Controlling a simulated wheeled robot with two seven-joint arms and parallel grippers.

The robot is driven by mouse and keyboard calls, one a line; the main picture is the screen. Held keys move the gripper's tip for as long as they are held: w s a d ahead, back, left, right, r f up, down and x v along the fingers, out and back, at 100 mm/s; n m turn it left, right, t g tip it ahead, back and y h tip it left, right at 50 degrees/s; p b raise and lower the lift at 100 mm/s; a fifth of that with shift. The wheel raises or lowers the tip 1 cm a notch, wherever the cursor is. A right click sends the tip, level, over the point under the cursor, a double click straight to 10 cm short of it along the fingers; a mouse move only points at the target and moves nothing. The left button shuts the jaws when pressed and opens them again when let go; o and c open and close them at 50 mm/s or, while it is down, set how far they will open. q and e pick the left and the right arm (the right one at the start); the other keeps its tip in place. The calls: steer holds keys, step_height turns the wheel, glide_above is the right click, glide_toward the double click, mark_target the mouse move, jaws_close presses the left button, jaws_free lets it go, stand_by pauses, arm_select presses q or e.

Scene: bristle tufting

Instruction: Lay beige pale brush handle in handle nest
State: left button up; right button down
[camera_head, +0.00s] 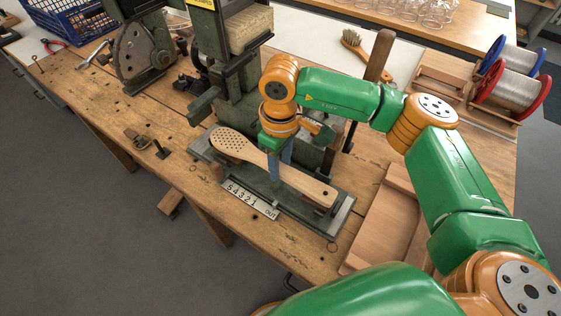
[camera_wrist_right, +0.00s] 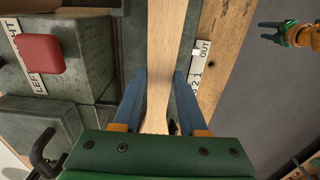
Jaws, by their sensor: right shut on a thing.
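The beige pale brush handle (camera_head: 283,181) has a wide oval end with rows of small holes at the left and a narrower end with one hole at the right. My right gripper (camera_head: 279,166) is shut on its middle, and the handle also shows between the blue fingers in the right wrist view (camera_wrist_right: 167,45). The handle lies over the green metal bed (camera_head: 339,206) of the machine, which carries the nest area; the handle hides most of it. I cannot tell whether they touch. My left gripper (camera_wrist_right: 266,31) is open and empty in the right wrist view, away from the machine.
A number plate (camera_head: 251,201) marked OUT runs along the bed's front. The machine column (camera_head: 236,85) stands behind the handle. A wooden tray (camera_head: 352,262) is at the right, with wire spools (camera_head: 512,85) and another brush (camera_head: 360,48) farther back.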

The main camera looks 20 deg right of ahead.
steer(key=shift+b, duration=0.35)
stand_by(0.6)
steer(key=shift+f, duration=0.15)
steer(key=shift+f+b, duration=0.4)
steer(key=shift+b, duration=0.25)
steer(key=shift+f+b, duration=0.6)
steer(key=shift+b, duration=0.3)
stand_by(0.9)
jaws_free()
stand_by(0.3)
steer(key=shift+r, duration=0.1)
steer(key=shift+r+p, duration=2.4)
steer(key=shift+r, duration=1.1)
